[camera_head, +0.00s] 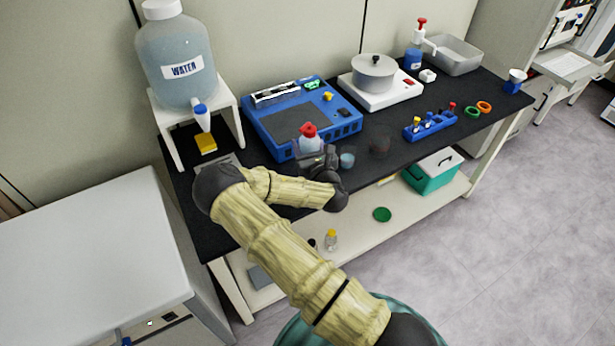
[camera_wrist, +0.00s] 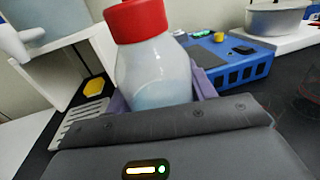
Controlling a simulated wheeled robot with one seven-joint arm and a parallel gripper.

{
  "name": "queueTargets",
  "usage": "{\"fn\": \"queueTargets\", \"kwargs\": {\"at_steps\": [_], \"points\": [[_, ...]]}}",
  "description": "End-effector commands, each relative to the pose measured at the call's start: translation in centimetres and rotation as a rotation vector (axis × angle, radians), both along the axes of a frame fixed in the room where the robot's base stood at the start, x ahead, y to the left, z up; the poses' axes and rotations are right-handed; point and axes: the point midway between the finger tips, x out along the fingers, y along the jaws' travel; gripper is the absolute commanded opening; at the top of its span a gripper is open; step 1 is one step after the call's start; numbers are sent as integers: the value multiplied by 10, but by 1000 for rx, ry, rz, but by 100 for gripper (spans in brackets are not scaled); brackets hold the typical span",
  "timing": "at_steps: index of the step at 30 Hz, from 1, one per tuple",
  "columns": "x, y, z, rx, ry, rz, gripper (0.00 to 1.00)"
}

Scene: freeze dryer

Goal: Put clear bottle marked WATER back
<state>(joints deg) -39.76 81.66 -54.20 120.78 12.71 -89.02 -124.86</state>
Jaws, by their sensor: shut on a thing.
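A clear bottle with a red cap (camera_head: 309,142) is in my gripper (camera_head: 318,159), above the black bench top in front of the blue device. In the wrist view the bottle (camera_wrist: 152,75) stands nearly upright, tilted slightly, between the two purple-grey fingers, with some liquid inside. No WATER mark shows on its visible side. A large clear jug labelled WATER (camera_head: 178,62) stands on a white stand (camera_head: 158,118) at the left end of the bench. A grey slotted drip tray (camera_wrist: 84,117) lies below the jug's blue-topped tap.
A yellow sponge (camera_head: 206,143) lies under the stand. The blue device (camera_head: 280,112) is behind my gripper. Small clear beakers (camera_head: 347,160) stand just right of it. A hotplate with a pot (camera_head: 374,74) and a blue tube rack (camera_head: 430,127) are farther right.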

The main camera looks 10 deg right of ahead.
Motion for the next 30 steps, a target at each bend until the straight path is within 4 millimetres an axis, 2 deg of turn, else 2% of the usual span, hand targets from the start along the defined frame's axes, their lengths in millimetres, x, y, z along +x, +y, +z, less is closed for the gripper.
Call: {"fn": "queueTargets", "kwargs": {"at_steps": [11,21,30], "points": [[0,0,-4,0,0,0,25],[0,0,-56,1,0,1,25],[0,0,-62,-1,-1,0,25]]}}
